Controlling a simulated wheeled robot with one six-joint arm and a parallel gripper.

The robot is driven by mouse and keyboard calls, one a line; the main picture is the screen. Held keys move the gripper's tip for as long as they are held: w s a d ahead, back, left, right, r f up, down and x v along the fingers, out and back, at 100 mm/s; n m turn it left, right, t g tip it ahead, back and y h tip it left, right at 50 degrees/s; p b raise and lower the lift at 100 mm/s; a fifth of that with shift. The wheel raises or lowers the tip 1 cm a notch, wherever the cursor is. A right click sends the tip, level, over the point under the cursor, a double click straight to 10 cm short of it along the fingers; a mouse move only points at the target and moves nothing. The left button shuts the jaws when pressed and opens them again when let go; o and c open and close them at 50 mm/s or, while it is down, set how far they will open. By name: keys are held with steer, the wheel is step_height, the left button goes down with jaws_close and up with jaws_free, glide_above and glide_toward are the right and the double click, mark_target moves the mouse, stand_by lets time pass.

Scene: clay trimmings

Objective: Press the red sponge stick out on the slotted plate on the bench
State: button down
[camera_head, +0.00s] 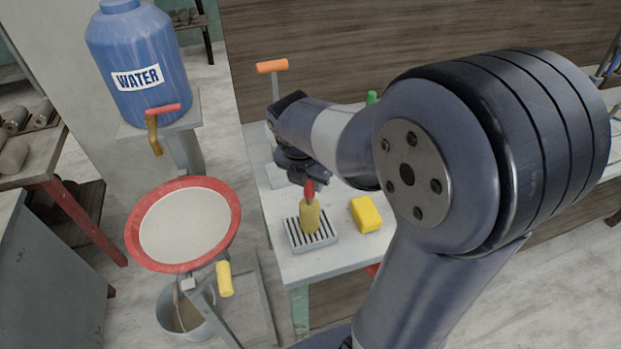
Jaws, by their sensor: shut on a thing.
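The red sponge stick has a red handle (309,189) and a tan-yellow sponge end (309,217) pointing down. It stands about upright over the slotted plate (297,240), a pale plate with dark slots near the bench's (318,266) left front corner. The sponge's lower end appears to meet the slats, but I cannot tell how hard it presses. My gripper (307,180) is above the plate, shut on the stick's red handle. My arm and gripper body partly hide the fingers and the handle's top.
A yellow block (366,213) lies just right of the plate. An orange-handled tool (272,67) stands at the bench's back. A red-rimmed basin (137,242) with a yellow handle (224,278) stands left of the bench. A blue water barrel (137,50) stands behind it.

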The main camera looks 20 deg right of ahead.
steer(key=shift+f, duration=0.1)
stand_by(0.3)
step_height(320, 180, up, 7)
steer(key=p, duration=0.7)
stand_by(0.5)
